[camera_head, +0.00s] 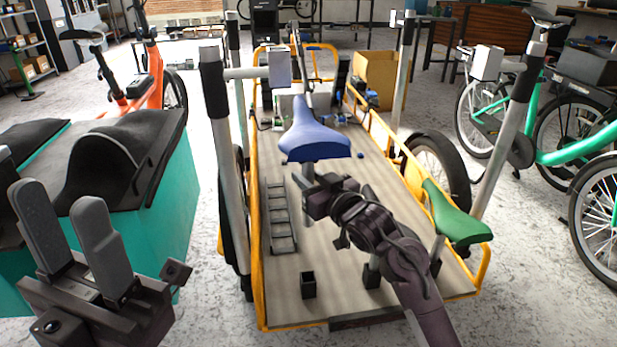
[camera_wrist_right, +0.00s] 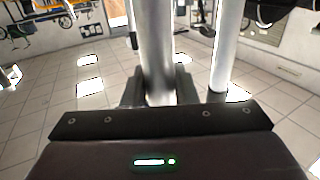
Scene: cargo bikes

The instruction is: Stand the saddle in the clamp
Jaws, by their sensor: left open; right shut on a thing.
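A blue saddle (camera_head: 314,137) is above the cargo bed, with a short pale post visible under it. My right gripper (camera_head: 318,192) is just below the saddle and shut on its post. The right wrist view shows a grey metal post (camera_wrist_right: 155,50) upright between the fingers. A small black open-topped block (camera_head: 308,284) on the bed's near end looks like a clamp, apart from the saddle. A second black block (camera_head: 372,274) is partly hidden by my right arm. My left gripper (camera_head: 65,205) is open and empty at the lower left.
A green saddle (camera_head: 455,212) is at the bed's right edge. A black rack (camera_head: 281,217) lies on the bed (camera_head: 335,285). Tall grey posts (camera_head: 228,150) flank the yellow frame. A teal box (camera_head: 160,210) with black saddle-like shapes is at left; bikes stand at right.

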